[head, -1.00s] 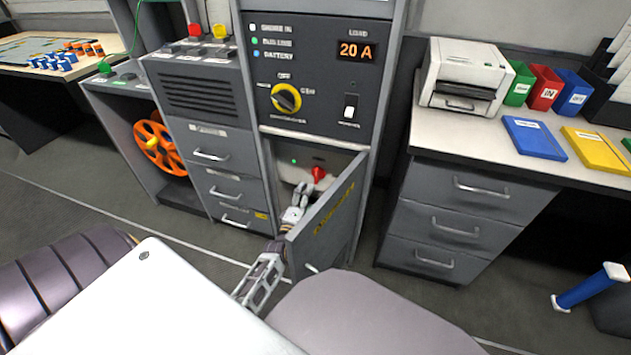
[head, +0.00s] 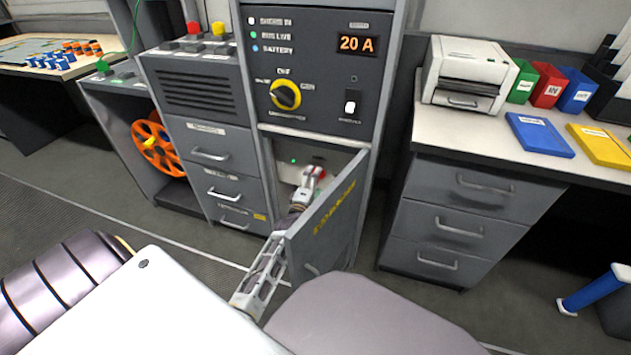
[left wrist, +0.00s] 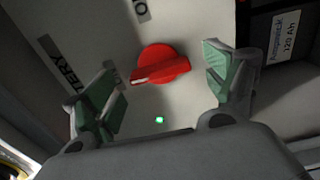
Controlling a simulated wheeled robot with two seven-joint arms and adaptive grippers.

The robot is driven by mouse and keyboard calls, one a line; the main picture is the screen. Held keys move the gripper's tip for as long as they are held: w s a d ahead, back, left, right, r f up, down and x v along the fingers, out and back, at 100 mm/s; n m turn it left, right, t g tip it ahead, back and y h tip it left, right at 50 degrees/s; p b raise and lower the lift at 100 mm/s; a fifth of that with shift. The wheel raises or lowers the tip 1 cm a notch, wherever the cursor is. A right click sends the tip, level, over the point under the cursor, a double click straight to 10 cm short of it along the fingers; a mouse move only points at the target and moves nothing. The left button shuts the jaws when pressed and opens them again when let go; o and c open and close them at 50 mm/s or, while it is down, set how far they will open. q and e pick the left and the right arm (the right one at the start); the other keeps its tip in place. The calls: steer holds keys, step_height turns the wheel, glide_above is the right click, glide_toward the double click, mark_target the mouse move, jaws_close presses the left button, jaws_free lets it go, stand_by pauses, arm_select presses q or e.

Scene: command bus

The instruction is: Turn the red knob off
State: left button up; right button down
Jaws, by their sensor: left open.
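The red knob (left wrist: 160,64) sits on a pale panel inside the open compartment, in the left wrist view. Its raised handle lies nearly level, with a white mark at its left end. In the head view the knob (head: 322,173) is mostly hidden behind my left gripper (head: 313,172). In the left wrist view my left gripper (left wrist: 162,88) is open, with one green-padded finger on each side of the knob. No contact with the knob is visible. My right gripper is in neither view.
The compartment's open door (head: 325,225) stands just right of my left arm. A green light (left wrist: 159,120) glows below the knob. A labelled battery box (left wrist: 284,38) is at the right.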

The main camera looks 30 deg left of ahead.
arm_select(q)
steer(key=shift+x, duration=0.8)
steer(key=shift+c, duration=0.3)
steer(key=c, duration=1)
